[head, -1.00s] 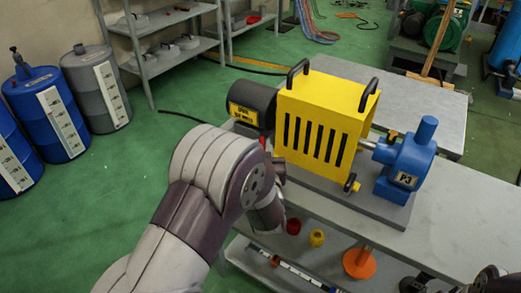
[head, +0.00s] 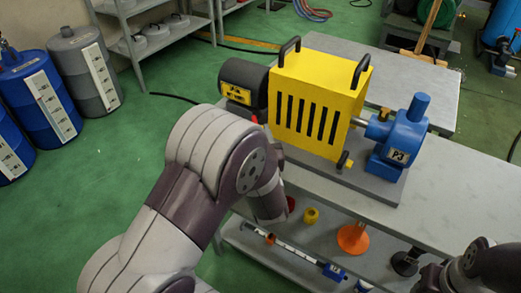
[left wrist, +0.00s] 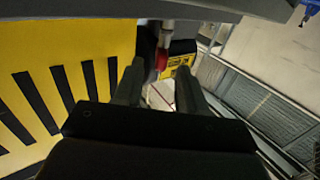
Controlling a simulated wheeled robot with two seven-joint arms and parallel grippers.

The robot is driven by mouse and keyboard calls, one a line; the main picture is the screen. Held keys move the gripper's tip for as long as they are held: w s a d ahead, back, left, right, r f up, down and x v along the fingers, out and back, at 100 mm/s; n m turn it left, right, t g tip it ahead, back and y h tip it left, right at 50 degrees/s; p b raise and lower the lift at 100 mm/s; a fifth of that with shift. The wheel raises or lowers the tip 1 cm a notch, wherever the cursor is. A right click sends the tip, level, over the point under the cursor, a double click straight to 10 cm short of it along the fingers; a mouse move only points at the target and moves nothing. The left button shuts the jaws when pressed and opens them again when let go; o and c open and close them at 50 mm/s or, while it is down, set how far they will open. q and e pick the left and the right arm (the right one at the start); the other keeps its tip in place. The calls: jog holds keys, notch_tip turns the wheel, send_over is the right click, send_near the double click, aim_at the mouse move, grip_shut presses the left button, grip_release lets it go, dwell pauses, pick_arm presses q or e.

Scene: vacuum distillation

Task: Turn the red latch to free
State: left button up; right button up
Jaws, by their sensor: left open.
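A small red part, likely the red latch (left wrist: 162,61), sits at the end of a pale rod in the left wrist view, just beyond and between my fingertips. Beside it is a yellow-labelled black part (left wrist: 182,60). My left gripper (left wrist: 158,82) is open, with a finger on each side and nothing visibly held. In the head view my left arm hides the gripper; a bit of red (head: 254,119) shows by the black motor (head: 243,82). The slotted yellow guard (head: 318,95) stands upright between the motor and the blue pump (head: 402,140).
The guard fills the left of the wrist view, close to my left finger. A red cup (head: 290,203), a yellow part (head: 310,216) and an orange stand (head: 352,238) are on the lower shelf. The bench top (head: 460,195) is clear right of the pump.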

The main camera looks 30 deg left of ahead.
pick_arm(q)
jog(key=v, duration=1)
jog(key=shift+p, duration=0.4)
jog(key=shift+o, duration=0.3)
jog(key=shift+d, duration=0.1)
